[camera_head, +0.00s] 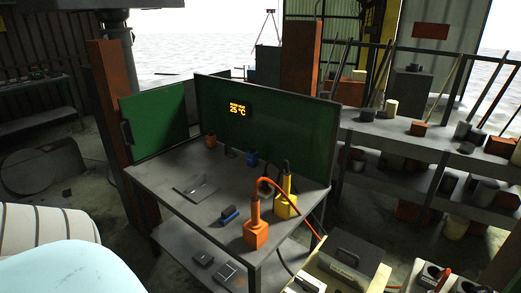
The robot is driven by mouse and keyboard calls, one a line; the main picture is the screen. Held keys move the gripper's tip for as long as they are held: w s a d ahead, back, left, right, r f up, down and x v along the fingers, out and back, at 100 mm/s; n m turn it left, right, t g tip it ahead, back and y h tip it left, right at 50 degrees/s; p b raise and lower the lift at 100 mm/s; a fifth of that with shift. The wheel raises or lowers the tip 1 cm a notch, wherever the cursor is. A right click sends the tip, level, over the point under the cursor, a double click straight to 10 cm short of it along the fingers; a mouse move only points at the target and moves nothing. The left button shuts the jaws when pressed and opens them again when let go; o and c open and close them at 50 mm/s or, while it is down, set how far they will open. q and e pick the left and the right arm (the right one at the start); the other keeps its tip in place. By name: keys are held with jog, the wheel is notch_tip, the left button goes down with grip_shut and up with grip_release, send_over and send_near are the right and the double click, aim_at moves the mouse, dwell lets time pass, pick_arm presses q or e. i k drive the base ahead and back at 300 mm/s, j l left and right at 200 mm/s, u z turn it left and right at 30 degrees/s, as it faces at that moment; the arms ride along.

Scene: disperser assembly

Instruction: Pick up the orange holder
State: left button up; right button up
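Two orange things stand on the grey worktable (165,180). A small orange piece (210,141) stands at the back, near the green panel. A larger orange block with an upright neck (256,232) stands at the front corner, with an orange cable arching from its top to the right. I cannot tell for sure which is the orange holder. Neither of my grippers shows in the head view, and nothing is seen touching either orange thing.
A yellow block (286,205) with a dark cable stands right of the larger orange block. A blue piece (251,159), a dark-blue piece (229,215) and a flat grey plate (197,188) share the table. Green panels (265,125) close its back. Cluttered shelves (375,132) stand right.

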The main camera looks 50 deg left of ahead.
aim_at(255, 223)
jog(key=u, duration=1.55)
